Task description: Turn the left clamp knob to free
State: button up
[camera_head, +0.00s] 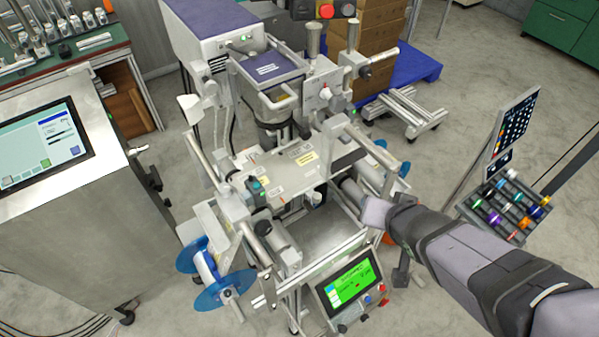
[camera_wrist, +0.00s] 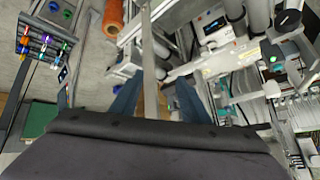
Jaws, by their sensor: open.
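A round black knob on the left side of the film machine (camera_head: 330,155), which I take for the left clamp knob (camera_head: 262,228), shows near a green light. In the wrist view it is the black knob (camera_wrist: 289,18) at upper right; the way it is turned cannot be told. My gripper (camera_wrist: 155,86) is open, its two blue-grey fingers spread apart. A grey bar lies between them in the picture; its depth is unclear. My gripper is well apart from the knob, toward the machine's right front. In the head view my arm comes in from the right and the fingers cannot be made out clearly.
Blue-flanged reels (camera_head: 215,275) sit at the machine's left front. A green-screened panel (camera_head: 349,284) stands at its front. An orange roll (camera_wrist: 113,18) is near my gripper. A rack of coloured rolls (camera_head: 508,208) stands at right. A touchscreen cabinet (camera_head: 80,215) is at left.

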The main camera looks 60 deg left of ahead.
jog(key=s+a+r+y, duration=0.1)
jog(key=s+a, duration=0.2)
jog(key=n+g+y+b, duration=0.6)
jog(key=n+g+y, duration=0.1)
jog(key=n, duration=0.4)
send_near(229, 190)
jog(key=w+a+f, duration=0.4)
jog(key=w+a, duration=0.1)
jog(key=w, duration=0.2)
jog(key=s+n+g, duration=0.1)
jog(key=s+n+g+y, duration=0.1)
jog(key=s, duration=0.1)
jog(key=s+n+g+b, duration=0.1)
jog(key=g, duration=0.1)
jog(key=shift+s+d+r+n, duration=0.15)
jog(key=shift+s+r+n, duration=0.15)
jog(key=shift+s+r, duration=0.1)
jog(key=shift+n+g+y, duration=0.3)
jog(key=shift+n+g, duration=0.1)
jog(key=shift+g, duration=0.2)
jog(key=shift+s+d+r+p+x, duration=0.1)
jog(key=shift+s+p+x, duration=0.15)
jog(key=shift+x, duration=1)
jog(key=shift+s+d+r+p+x, duration=0.15)
jog(key=shift+p+x, duration=0.25)
jog(key=shift+x, duration=0.85)
jog(key=shift+s+d+p+x, duration=0.1)
jog(key=shift+s+p+x, duration=0.2)
jog(key=shift+x, duration=0.95)
jog(key=shift+w, duration=0.1)
